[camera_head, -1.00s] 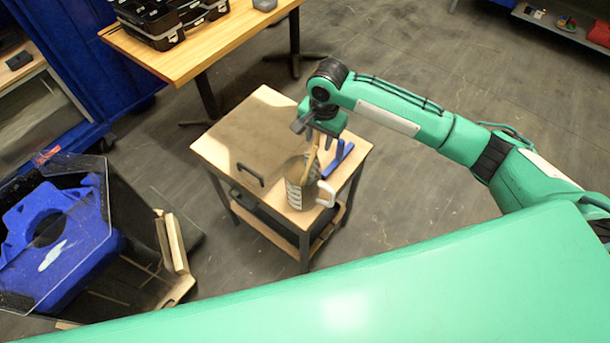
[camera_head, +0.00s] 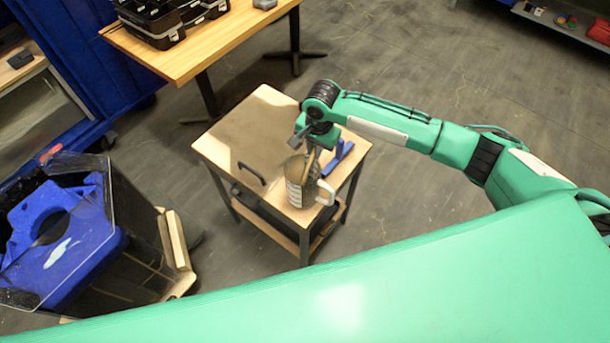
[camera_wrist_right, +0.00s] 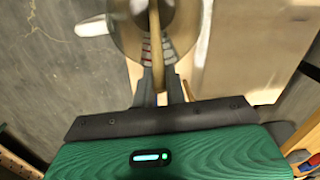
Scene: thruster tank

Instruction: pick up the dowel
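The tan wooden dowel (camera_wrist_right: 158,68) stands tilted in a clear measuring jug (camera_head: 296,193) with a white handle, on top of the small wooden cart (camera_head: 222,150). In the head view the dowel's upper part (camera_head: 311,160) shows just under my right gripper (camera_head: 312,148). In the right wrist view the two grey fingers (camera_wrist_right: 160,90) are apart, with the dowel running between them. I cannot tell whether either finger touches it. The jug (camera_wrist_right: 125,30) fills the top of that view. My left gripper is not in view.
A blue bracket-like object (camera_head: 338,158) lies beside the jug. A black handle (camera_head: 251,174) is on the cart top, whose left part is clear. A wooden table (camera_head: 215,45) with black cases stands behind. A blue-topped bin (camera_head: 60,235) is at the left.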

